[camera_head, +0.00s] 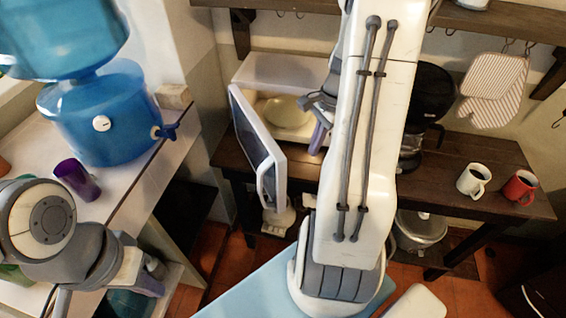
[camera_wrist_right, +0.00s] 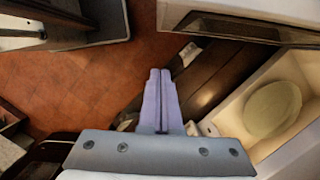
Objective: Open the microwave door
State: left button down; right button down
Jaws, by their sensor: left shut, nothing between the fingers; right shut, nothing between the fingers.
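The white microwave (camera_head: 284,72) stands on the dark wooden table, and its door (camera_head: 258,140) is swung wide open to the left. The pale round turntable plate (camera_head: 285,113) shows inside; it also shows in the right wrist view (camera_wrist_right: 272,108). My right gripper (camera_head: 318,137) is in front of the right part of the opening, its lilac fingers shut and empty. The right wrist view shows the fingers (camera_wrist_right: 160,75) pressed together, apart from the door (camera_wrist_right: 250,27). My left gripper (camera_head: 150,280) is low at the left, away from the microwave, shut, with its fingertips hard to make out.
A blue water dispenser (camera_head: 105,115) and a purple cup (camera_head: 77,180) stand on the left counter. A dark coffee maker (camera_head: 425,110), partly behind my right arm, a white mug (camera_head: 473,179) and a red mug (camera_head: 520,187) are right of the microwave. Oven mitts (camera_head: 493,90) hang above.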

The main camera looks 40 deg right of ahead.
jog(key=w+a+f+p, duration=0.1)
jog(key=a+f+p, duration=0.1)
jog(key=a+f, duration=0.4)
notch_tip(320, 180, down, 3)
jog(key=shift+w+f, duration=0.2)
jog(key=shift+a, duration=0.2)
